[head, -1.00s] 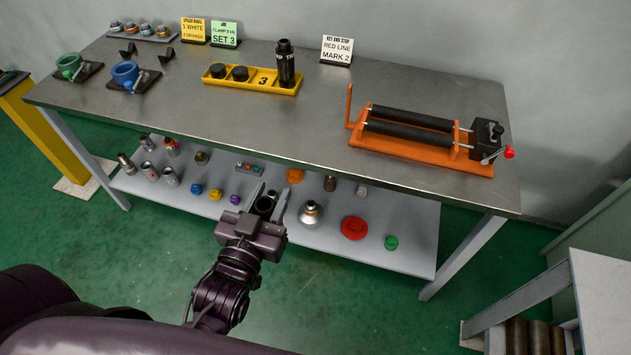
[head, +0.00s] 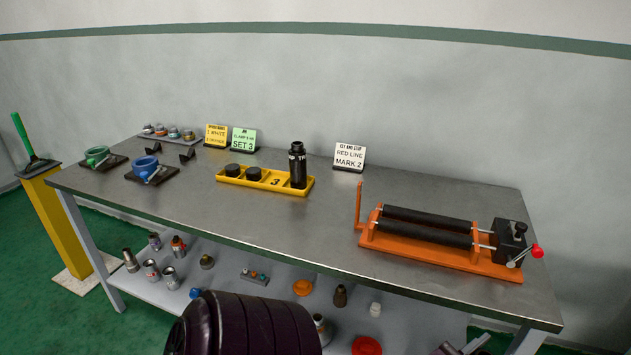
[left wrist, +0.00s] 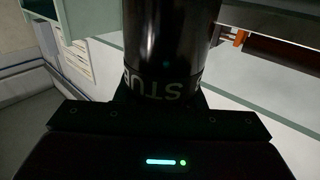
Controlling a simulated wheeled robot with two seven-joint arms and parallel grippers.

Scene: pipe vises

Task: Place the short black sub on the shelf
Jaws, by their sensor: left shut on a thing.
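In the left wrist view my left gripper (left wrist: 160,100) is shut on a black cylinder (left wrist: 165,45) with pale lettering that seems to read "STUB". Its far end is cut off by the frame, so I cannot tell its length. The head view does not clearly show this gripper or its load; my dark arm covers the bottom middle. The grey lower shelf (head: 222,274) runs under the steel table (head: 330,205), with its front partly hidden by my arm.
A yellow tray (head: 224,181) on the table holds two short black pieces and a tall black cylinder (head: 297,165). An orange roller stand (head: 440,258) stands at right. Several small fittings crowd the shelf's left, with an orange cap (head: 302,288) and red disc (head: 367,346) further right.

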